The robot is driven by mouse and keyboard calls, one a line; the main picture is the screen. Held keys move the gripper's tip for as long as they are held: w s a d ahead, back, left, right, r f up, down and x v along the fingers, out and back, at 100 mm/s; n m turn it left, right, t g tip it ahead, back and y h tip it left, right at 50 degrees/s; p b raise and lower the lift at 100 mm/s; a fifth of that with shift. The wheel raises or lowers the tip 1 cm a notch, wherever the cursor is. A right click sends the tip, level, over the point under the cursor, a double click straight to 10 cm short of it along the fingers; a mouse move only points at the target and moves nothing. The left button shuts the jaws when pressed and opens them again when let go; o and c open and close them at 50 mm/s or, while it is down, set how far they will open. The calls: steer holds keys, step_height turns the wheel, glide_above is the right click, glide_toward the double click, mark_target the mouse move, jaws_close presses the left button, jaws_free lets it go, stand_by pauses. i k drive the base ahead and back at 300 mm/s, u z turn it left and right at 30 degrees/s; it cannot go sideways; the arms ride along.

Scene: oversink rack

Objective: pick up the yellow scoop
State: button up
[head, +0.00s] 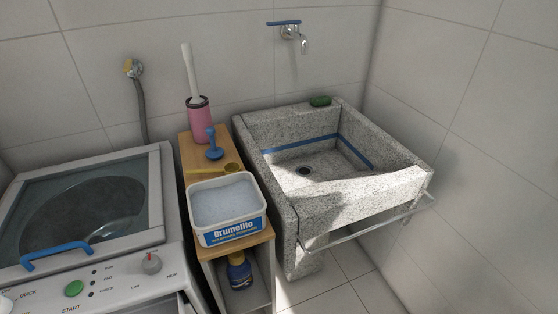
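The yellow scoop (232,168) lies at the back edge of a white tub of powder (228,203), on or just above the wooden shelf top. Its round end is at the right and a thin handle runs left. The tub partly hides it, and I cannot tell whether it rests on the rim or on the shelf. My gripper is not in view.
A blue plunger (214,146) and a pink brush holder (198,119) stand behind the scoop on the narrow wooden shelf (188,152). A washing machine (158,215) is close on the left. A stone sink (340,190) is on the right.

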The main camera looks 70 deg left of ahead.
mark_target(230, 167)
steer(key=i, duration=0.3)
steer(key=u, duration=3.5)
steer(key=i, duration=0.5)
steer(key=u, duration=0.1)
